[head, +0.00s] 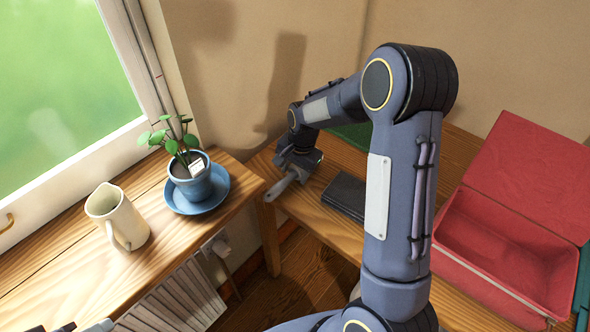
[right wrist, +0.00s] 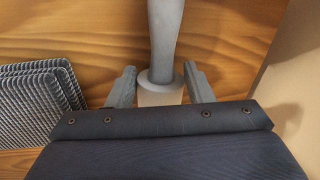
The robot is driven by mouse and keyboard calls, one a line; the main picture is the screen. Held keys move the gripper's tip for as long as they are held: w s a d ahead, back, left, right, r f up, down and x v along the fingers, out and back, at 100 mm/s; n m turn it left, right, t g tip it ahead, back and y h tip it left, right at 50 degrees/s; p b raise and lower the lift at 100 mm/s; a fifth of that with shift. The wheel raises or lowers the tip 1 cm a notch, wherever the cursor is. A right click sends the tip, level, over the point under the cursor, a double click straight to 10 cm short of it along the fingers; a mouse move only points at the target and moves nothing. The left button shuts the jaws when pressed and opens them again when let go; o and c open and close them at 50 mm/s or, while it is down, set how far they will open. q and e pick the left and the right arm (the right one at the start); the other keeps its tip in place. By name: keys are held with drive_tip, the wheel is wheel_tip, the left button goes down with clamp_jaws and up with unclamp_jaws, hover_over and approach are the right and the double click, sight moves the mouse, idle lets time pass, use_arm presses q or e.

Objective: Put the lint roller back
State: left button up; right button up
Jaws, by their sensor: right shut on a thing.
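The lint roller shows in the head view as a light grey handle (head: 279,188) at the far left end of the wooden bench. In the right wrist view its grey handle (right wrist: 166,38) runs up, away from a pale roll (right wrist: 160,94) between my fingers. My right gripper (head: 288,173) is shut on it, close over the bench top; it also shows in the right wrist view (right wrist: 160,90). I cannot tell whether the roller touches the wood. Small grey and dark parts at the bottom left edge of the head view may be my left gripper (head: 82,327), mostly cut off.
A dark flat item (head: 345,195) lies on the bench (head: 310,208) beside my gripper. An open red box (head: 500,245) stands at right. A potted plant on a blue saucer (head: 222,197) and a cream jug (head: 118,218) stand on the window-side top. A wall is close behind.

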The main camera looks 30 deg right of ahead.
drive_tip(key=shift+f, duration=0.25)
drive_tip(key=o, duration=0.9)
drive_tip(key=shift+r, duration=0.1)
wheel_tip(320, 180, up, 12)
drive_tip(key=s+d, duration=0.1)
drive_tip(key=s, duration=0.1)
drive_tip(key=s+a+r+n+t+y, duration=0.1)
drive_tip(key=s+a+r+n, duration=0.15)
drive_tip(key=s, duration=0.45)
drive_tip(key=s+a+r+n+t+y, duration=0.1)
drive_tip(key=s+r+n, duration=0.25)
drive_tip(key=s, duration=0.45)
drive_tip(key=shift+s+a+f+n+t+y, duration=0.15)
drive_tip(key=shift+s+a+f+n+t, duration=0.4)
drive_tip(key=shift+s, duration=1.05)
drive_tip(key=shift+s+a+f+n+t+y, duration=0.1)
drive_tip(key=shift+s+a+f+n, duration=0.1)
drive_tip(key=shift+s+a+n, duration=1.05)
drive_tip(key=shift+s+a+f+n+t+y, duration=0.15)
drive_tip(key=shift+s+a+f+n+t, duration=0.2)
drive_tip(key=shift+s, duration=1.65)
